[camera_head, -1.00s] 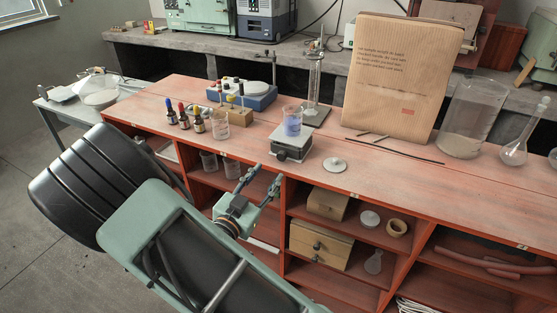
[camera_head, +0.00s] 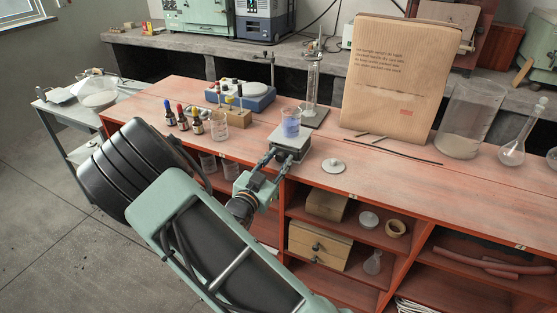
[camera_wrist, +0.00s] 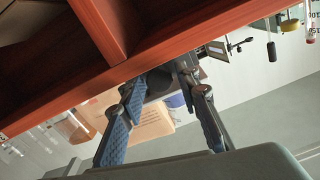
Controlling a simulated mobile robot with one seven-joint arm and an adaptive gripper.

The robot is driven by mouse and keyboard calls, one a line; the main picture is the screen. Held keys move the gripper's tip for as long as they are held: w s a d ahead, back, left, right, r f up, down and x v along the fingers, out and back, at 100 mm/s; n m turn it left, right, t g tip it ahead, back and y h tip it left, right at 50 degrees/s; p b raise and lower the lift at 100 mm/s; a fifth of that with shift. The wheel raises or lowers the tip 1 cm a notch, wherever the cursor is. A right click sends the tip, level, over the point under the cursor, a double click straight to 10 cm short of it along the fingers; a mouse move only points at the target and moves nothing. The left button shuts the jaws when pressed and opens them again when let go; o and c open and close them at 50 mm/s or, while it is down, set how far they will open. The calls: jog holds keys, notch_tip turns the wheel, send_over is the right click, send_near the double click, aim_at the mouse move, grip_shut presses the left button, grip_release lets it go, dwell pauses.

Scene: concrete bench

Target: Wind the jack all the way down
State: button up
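The jack (camera_head: 299,141) is a small grey-topped lab jack near the front edge of the red bench. A beaker of blue liquid (camera_head: 291,128) stands upright on its top plate. My gripper (camera_head: 278,157) is at the jack's front side, its fingers apart and reaching over the bench edge. In the wrist view, the fingers (camera_wrist: 160,86) are spread, with the dark body of the jack (camera_wrist: 158,82) beyond and between them; the blue beaker (camera_wrist: 175,101) also shows there. The jack's front knob is hidden by the fingers, so contact with it cannot be told.
A white lid-like disc (camera_head: 333,166) lies right of the jack. A glass beaker (camera_head: 219,128) and dropper bottles (camera_head: 183,118) stand to the left. A cardboard panel (camera_head: 395,80) and a glass cylinder (camera_head: 312,88) stand behind. The bench edge (camera_wrist: 150,60) is close to my gripper.

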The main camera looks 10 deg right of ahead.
grip_shut()
jog(key=shift+n+p, duration=0.65)
jog(key=shift+n, duration=1.75)
jog(key=shift+o, duration=2)
grip_release()
jog(key=shift+a, duration=0.1)
jog(key=v, duration=1.2)
